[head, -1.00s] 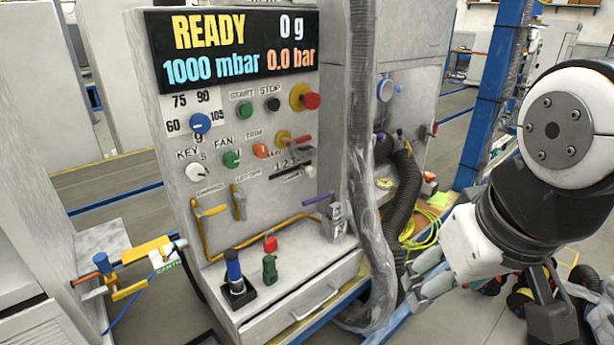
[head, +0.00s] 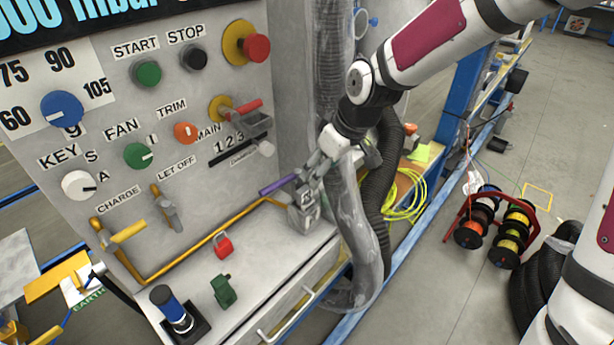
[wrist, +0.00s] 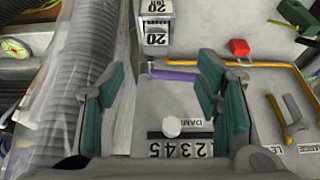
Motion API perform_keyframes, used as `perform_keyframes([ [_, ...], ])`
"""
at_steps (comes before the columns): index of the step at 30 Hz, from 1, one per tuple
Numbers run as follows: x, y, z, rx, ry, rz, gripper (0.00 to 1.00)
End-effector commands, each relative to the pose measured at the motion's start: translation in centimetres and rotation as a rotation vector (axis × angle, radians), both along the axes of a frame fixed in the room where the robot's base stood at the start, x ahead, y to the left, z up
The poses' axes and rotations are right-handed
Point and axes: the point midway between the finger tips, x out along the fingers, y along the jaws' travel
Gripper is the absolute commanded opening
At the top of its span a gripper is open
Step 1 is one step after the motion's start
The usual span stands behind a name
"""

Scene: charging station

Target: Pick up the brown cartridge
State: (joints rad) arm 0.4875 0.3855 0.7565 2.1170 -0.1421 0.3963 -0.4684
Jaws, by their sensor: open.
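I cannot make out a brown cartridge in either current view. My gripper (head: 312,172) is open, in front of the lower right of the panel, and it also shows in the wrist view (wrist: 160,72). Nothing is visibly held between its teal-padded fingers. Near its fingertips are a purple-handled lever (head: 279,185) and a grey block with "20" labels (head: 303,216). In the wrist view the purple handle (wrist: 175,76) appears between the fingertips, and the labelled block (wrist: 155,38) beyond them. Whether the fingers touch either is unclear.
The ledge holds a red piece (head: 223,246), a green piece (head: 223,291) and a blue-and-black cylinder (head: 172,310) in a black holder. A yellow rail (head: 190,257) runs along the panel. Grey hoses (head: 360,240) hang close beside my gripper. Floor at right holds cable reels (head: 490,235).

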Motion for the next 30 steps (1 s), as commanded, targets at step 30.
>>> perform_keyframes([
  [30,3.8,3.9,-10.7,0.026,-0.005,0.017,0.58],
])
